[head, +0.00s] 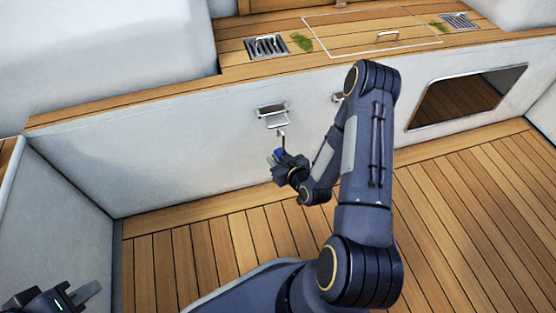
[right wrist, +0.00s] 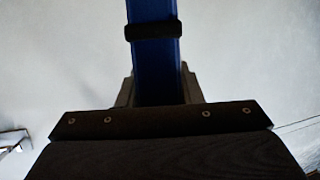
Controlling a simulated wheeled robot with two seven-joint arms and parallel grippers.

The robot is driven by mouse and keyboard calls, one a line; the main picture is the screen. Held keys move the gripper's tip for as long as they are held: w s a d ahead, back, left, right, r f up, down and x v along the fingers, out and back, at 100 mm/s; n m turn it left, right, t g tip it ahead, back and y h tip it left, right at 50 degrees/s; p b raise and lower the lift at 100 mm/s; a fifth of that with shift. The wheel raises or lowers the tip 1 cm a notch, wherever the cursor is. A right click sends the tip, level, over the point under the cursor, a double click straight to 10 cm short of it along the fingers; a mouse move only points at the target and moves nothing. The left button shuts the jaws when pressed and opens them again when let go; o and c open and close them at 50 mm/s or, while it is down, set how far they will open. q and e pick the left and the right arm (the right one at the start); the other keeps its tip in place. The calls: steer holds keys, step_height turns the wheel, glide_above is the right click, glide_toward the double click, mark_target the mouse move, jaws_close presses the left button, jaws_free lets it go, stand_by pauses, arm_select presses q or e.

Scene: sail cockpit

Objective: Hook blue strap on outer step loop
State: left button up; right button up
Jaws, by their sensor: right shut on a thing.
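The blue strap (head: 278,154) shows as a small blue patch at my right gripper (head: 279,161), which is shut on it near the white wall. In the right wrist view the strap (right wrist: 153,80) runs upward from between the fingers, with a black band across it. A thin metal piece (head: 282,138) rises from the gripper toward the left step loop (head: 274,118); I cannot tell whether they touch. A second step loop (head: 337,97) is partly hidden behind my right arm. My left gripper (head: 88,292) is at the bottom left, apart from these things; its opening is unclear.
A wooden ledge (head: 130,100) runs along the wall top, with a hatch (head: 350,32) and metal grates on the deck above. A dark rectangular opening (head: 465,97) is at right. The plank floor (head: 180,262) looks clear. A metal fitting (right wrist: 14,139) shows at the wrist view's left edge.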

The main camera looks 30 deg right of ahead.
steer(key=d+b+x, duration=0.1)
steer(key=b+x, duration=0.1)
steer(key=x, duration=0.5)
steer(key=shift+d+f+b, duration=0.3)
steer(key=shift+f+b, duration=0.1)
steer(key=shift+f, duration=0.05)
stand_by(0.3)
steer(key=o, duration=1.3)
steer(key=shift+c, duration=0.2)
steer(key=shift+s, duration=0.1)
steer(key=p+v, duration=0.2)
steer(key=v, duration=0.5)
steer(key=shift+s+r+p, duration=0.2)
steer(key=shift+s+p, duration=0.05)
steer(key=shift+p, duration=0.15)
